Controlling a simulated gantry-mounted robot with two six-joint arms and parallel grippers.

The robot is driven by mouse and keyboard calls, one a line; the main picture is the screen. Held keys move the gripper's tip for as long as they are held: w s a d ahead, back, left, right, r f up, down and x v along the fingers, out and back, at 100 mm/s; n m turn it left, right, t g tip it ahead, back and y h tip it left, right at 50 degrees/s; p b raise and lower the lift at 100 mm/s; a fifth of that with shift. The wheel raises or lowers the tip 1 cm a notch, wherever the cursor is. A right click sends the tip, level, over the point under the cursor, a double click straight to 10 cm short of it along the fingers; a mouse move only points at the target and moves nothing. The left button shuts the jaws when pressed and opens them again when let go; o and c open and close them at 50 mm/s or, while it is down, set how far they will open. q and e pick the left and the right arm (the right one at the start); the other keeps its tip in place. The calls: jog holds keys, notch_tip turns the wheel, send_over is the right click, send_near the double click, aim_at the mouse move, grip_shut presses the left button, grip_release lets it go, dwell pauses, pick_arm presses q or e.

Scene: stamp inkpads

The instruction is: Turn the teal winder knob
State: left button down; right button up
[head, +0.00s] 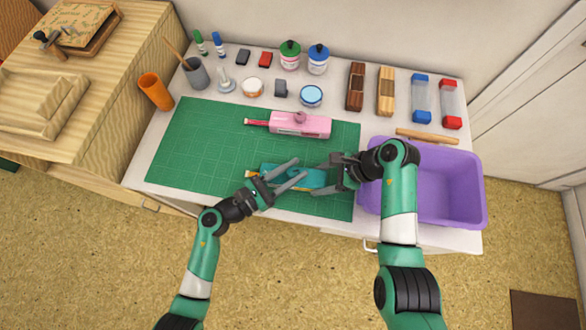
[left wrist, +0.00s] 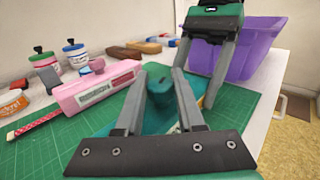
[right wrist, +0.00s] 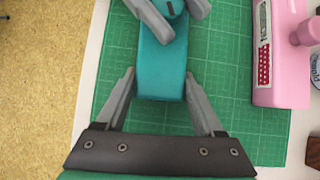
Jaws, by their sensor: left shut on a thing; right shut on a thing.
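The teal winder (head: 315,180) lies on the green cutting mat (head: 205,150), near the mat's front edge. Its body also shows in the right wrist view (right wrist: 162,55). Its teal knob (left wrist: 160,88) sits between the fingers of my left gripper (left wrist: 158,74), which is shut on it. The knob's round top with a dark mark shows in the right wrist view (right wrist: 172,7). My right gripper (right wrist: 160,84) is shut on the end of the winder's body, with one finger on each side. In the head view the fingers partly cover the knob and body.
A pink winder (head: 300,124) with a pink knob lies behind the teal one. A purple bin (head: 450,195) stands close to the right. Jars, markers, stamps and blocks line the back of the table. The mat's left part is clear.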

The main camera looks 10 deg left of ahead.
pick_arm(q)
jog(key=shift+m+g+h, duration=0.4)
jog(key=shift+g, duration=0.1)
jog(key=c, duration=0.5)
grip_release()
jog(key=v, duration=1.2)
